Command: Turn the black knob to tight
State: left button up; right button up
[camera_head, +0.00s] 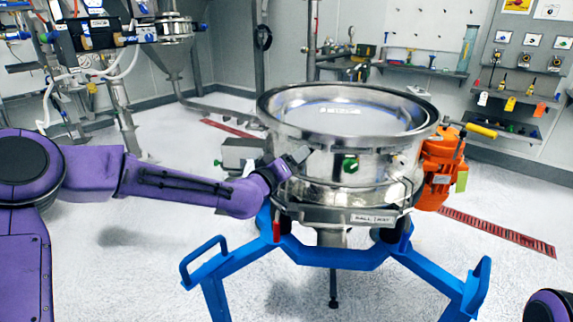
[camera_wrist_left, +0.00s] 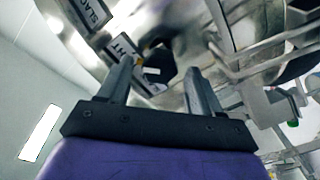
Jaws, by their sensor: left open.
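The round steel sifter (camera_head: 345,150) stands on a blue frame in the head view. My left gripper (camera_head: 296,158) is at the left side of its lower body. In the left wrist view the open fingers of my left gripper (camera_wrist_left: 158,68) point at the steel underside or wall. A black knob-like part (camera_wrist_left: 160,62) shows between the two fingertips; I cannot tell whether they touch it. A "SLACK" label (camera_wrist_left: 92,12) and a partly hidden label ending in "HT" (camera_wrist_left: 122,48) lie to its upper left. The knob is not distinguishable in the head view. My right gripper is out of view.
The blue frame (camera_head: 330,255) spreads below with raised handles. Steel bars (camera_wrist_left: 255,55) run close to the right finger. The floor at left is clear.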

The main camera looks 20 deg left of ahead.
pick_arm(q)
jog(key=v, duration=1)
jog(key=shift+b, duration=0.4)
jog(key=shift+w, duration=0.1)
jog(key=s+a+f+n+g+y+p, duration=0.15)
jog(key=s+f, duration=0.25)
jog(key=f, duration=0.5)
jog(key=s+a+f+n+g+y, duration=0.1)
jog(key=s+a+f+g+y, duration=0.15)
jog(key=f, duration=0.65)
jog(key=s+a+f+n+g+y, duration=0.1)
jog(key=s+f+n+g+y, duration=0.15)
jog(key=s+f, duration=0.45)
jog(key=s+a+f+m+g, duration=0.1)
jog(key=s+f+g, duration=0.3)
jog(key=s+f, duration=0.4)
jog(key=s+a+f+m+g+y+p, duration=0.1)
jog(key=s+f+m+g, duration=0.2)
jog(key=s+f, duration=0.6)
jog(key=s, duration=0.5)
jog(key=shift+a+g, duration=0.35)
